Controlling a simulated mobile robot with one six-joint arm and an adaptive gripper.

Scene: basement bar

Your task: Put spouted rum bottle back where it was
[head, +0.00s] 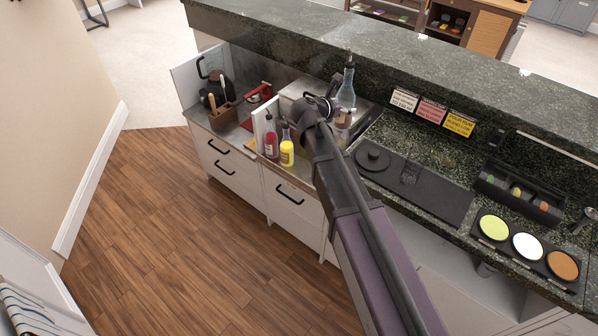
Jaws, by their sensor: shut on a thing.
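The spouted bottle (346,98) is clear, bluish glass with a dark pourer at its top and some brown at its lower part. It stands roughly upright at the back of the counter, near the raised stone ledge. My gripper (334,106) reaches in from the front and is shut on the bottle from its left side. The fingertips are small and partly hidden by my own wrist. My arm hides the bottle's lower front, so I cannot tell whether its base touches the surface below.
A red bottle (271,142) and a yellow bottle (287,151) stand close left of my arm. A black lidded station (415,184) and a garnish tray (517,195) lie to the right. The granite ledge (440,75) rises behind. The wooden floor (180,230) in front is clear.

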